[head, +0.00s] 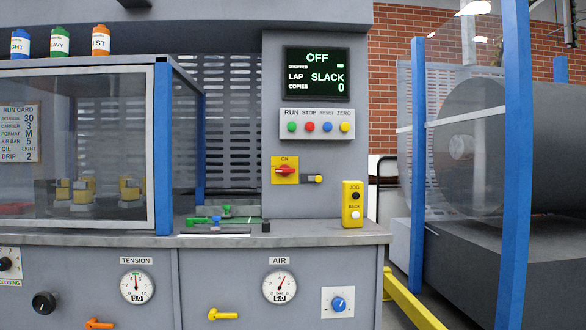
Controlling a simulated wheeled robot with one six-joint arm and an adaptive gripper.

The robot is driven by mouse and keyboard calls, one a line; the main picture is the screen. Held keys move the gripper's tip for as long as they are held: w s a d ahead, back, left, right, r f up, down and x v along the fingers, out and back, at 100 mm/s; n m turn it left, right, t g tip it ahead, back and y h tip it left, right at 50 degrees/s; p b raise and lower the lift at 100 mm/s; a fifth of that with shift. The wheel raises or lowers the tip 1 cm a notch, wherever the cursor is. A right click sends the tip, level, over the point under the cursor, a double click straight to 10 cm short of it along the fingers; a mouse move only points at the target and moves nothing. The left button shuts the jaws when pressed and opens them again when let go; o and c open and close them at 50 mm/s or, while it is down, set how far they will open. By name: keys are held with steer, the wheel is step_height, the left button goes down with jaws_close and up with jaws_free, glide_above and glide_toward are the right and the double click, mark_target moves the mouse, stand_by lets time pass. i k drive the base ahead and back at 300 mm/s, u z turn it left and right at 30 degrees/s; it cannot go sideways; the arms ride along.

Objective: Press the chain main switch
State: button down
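A yellow plate marked ON with a red rotary handle (285,170) is on the grey column, below the display. No label naming the chain is legible, so I cannot tell for sure that this is the chain main switch. A small yellow-tipped lever (313,179) sits just right of it. The display (318,73) reads OFF, LAP SLACK, COPIES 0. Below it, a button panel (317,123) has green, red, blue and yellow buttons under RUN, STOP, RESET and ZERO. My gripper is not in view.
A yellow JOG/BACK box (352,204) stands on the ledge (330,236). Green and blue-handled tools (214,221) lie left of it. A glazed guard (75,150) closes the left side. A blue-framed guard (417,150) and large roll (490,145) are right. Gauges and knobs line the front.

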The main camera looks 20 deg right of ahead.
mark_target(284, 170)
steer(key=u, duration=0.3)
steer(key=i, duration=0.65)
steer(key=z, duration=1.25)
